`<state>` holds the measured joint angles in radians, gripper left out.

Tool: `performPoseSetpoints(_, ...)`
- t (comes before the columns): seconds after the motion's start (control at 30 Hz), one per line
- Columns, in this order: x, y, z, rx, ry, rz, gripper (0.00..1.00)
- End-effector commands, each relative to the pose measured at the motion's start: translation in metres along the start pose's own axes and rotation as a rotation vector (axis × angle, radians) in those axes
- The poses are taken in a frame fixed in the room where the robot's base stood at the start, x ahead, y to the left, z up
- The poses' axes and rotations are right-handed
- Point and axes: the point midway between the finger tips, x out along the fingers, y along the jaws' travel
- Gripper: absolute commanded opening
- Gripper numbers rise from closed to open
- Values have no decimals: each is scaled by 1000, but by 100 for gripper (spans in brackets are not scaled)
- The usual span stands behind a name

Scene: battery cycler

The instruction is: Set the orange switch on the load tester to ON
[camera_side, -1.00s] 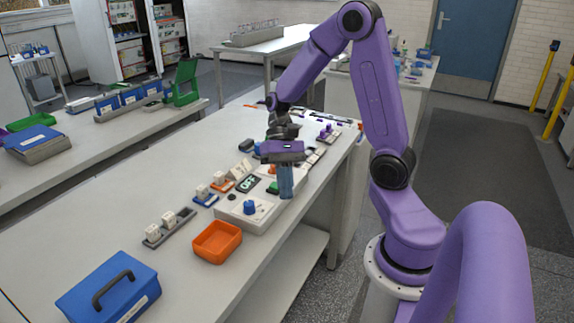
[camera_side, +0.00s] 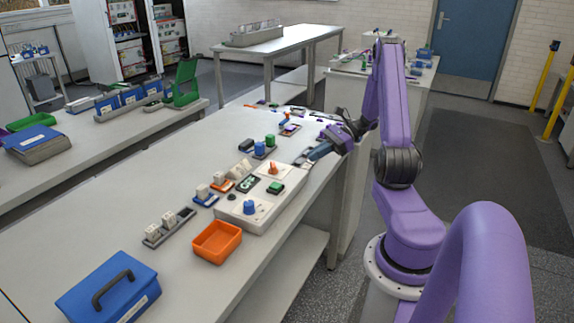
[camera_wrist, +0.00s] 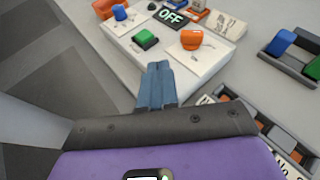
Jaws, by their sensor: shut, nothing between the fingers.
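The load tester (camera_side: 232,219) is a white box on the bench, with a blue knob (camera_side: 250,207), a green button (camera_side: 276,187) and a dark display (camera_side: 247,184). Its orange switch (camera_side: 273,169) sits at the end nearer my gripper. In the wrist view, the orange switch (camera_wrist: 191,40) is unobstructed, ahead and right of my fingertips, and the display (camera_wrist: 171,16) reads OFF. My gripper (camera_side: 304,161) is shut and empty, its blue fingers at the tester's far end, apart from the switch. The fingertips (camera_wrist: 158,66) hide a little of the tester's edge.
An orange tray (camera_side: 217,243) and a blue lidded box (camera_side: 108,289) lie toward the camera. A holder with blue and green blocks (camera_side: 264,150) stands behind the tester. The bench's right edge is close to the tester.

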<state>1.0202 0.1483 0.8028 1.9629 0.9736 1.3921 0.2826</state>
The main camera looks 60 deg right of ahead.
Motion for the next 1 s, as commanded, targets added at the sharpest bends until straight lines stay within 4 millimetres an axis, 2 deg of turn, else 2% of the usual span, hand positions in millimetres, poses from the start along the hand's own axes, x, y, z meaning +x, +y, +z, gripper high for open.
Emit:
performPoseSetpoints(0.1, -23, -5, -16, 67, -35, -106, 0)
performPoseSetpoints(0.2, -35, -8, -23, 99, -55, -162, 0)
performPoseSetpoints(0.4, -44, -9, -29, 121, -69, -202, 0)
performPoseSetpoints(0.77, -40, -10, -28, 120, -69, -199, 0)
performPoseSetpoints(0.87, -32, -11, -28, 121, -69, -196, 0)
performPoseSetpoints(1.0, -11, -15, -26, 121, -69, -194, 0)
